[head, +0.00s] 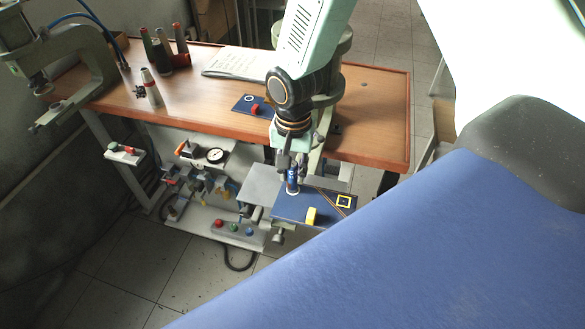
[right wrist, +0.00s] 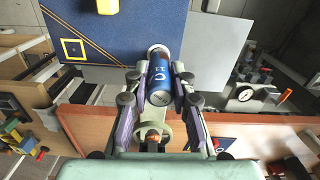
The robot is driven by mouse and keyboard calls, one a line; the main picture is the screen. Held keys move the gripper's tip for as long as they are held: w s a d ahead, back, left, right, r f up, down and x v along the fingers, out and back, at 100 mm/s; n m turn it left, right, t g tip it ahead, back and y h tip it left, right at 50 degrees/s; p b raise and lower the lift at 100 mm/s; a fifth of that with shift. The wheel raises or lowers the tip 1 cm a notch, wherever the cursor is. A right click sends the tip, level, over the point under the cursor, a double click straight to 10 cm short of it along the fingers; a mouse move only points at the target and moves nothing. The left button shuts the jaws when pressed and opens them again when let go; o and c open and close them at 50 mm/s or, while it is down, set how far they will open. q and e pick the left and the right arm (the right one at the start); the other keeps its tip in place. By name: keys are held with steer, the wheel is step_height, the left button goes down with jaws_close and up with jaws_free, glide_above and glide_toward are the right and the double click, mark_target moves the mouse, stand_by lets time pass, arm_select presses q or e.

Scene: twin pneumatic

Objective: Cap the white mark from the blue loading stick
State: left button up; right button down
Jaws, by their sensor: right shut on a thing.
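The blue loading stick (head: 292,182) is upright in my right gripper (head: 292,168), over the left part of a dark blue plate (head: 290,209). In the right wrist view the fingers of the right gripper (right wrist: 160,88) are shut on both sides of the blue stick (right wrist: 165,74), which has white lettering and a silvery near end. A white rim (right wrist: 157,49) shows around the stick's far end, at the edge of the plate (right wrist: 120,42). I cannot tell whether this rim is the white mark or part of the stick, or whether they touch. My left gripper is not in view.
The plate also carries a yellow block (head: 311,215) and a yellow square outline (head: 344,201). A gauge (head: 215,156) and fittings stand left.

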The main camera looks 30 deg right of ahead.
steer(key=shift+r, duration=0.1)
steer(key=shift+r+p, duration=0.95)
steer(key=shift+r, duration=1.95)
